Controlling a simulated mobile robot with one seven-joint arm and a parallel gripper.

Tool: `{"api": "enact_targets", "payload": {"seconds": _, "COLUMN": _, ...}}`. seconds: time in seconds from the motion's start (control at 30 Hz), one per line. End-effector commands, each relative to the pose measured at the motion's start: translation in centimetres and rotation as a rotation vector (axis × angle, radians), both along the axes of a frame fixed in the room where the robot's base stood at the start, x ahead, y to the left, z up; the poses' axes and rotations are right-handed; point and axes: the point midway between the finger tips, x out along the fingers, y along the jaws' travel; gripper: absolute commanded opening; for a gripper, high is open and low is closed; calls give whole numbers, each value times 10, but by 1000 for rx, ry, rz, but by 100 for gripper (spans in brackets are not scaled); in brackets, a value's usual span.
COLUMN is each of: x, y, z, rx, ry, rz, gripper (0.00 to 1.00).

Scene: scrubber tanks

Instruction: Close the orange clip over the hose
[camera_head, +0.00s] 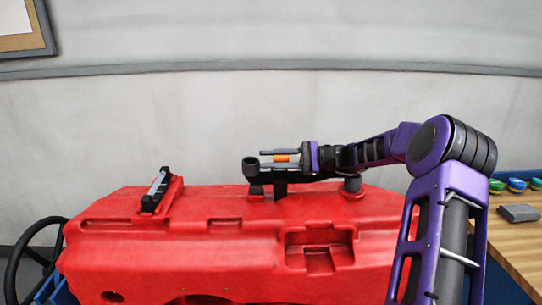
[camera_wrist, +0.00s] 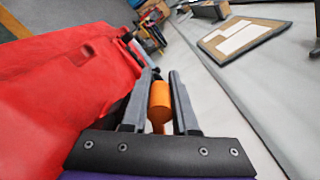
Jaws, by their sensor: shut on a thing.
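The orange clip (camera_head: 283,158) shows between the two fingers of my gripper (camera_head: 266,158), above the red tank (camera_head: 200,245). In the wrist view the orange clip (camera_wrist: 159,101) is a rounded orange piece between the grey fingers of my gripper (camera_wrist: 160,74), which is shut on it. The black hose (camera_head: 312,179) runs along the tank top just below my gripper, with an upright black end (camera_head: 250,167) left of the fingertips. I cannot tell whether the clip lies over the hose. My gripper hides part of both.
A black latch-like part (camera_head: 157,189) sits on the tank's left top. A black steering wheel (camera_head: 30,262) stands at far left. The space above the tank's left side is clear.

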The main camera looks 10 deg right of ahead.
Motion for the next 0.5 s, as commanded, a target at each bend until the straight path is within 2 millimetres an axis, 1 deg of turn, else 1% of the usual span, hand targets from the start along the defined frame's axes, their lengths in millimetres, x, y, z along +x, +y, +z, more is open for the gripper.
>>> {"api": "enact_targets", "payload": {"seconds": 0.37, "x": 0, "y": -1, "z": -2, "rx": -2, "ry": 4, "rz": -2, "gripper": 0}}
{"api": "enact_targets", "payload": {"seconds": 0.4, "x": 0, "y": -1, "z": -2, "rx": -2, "ry": 4, "rz": -2, "gripper": 29}}
{"api": "enact_targets", "payload": {"seconds": 0.47, "x": 0, "y": -1, "z": -2, "rx": -1, "ry": 4, "rz": -1, "gripper": 39}}
{"api": "enact_targets", "payload": {"seconds": 0.5, "x": 0, "y": -1, "z": -2, "rx": -1, "ry": 4, "rz": -1, "gripper": 47}}
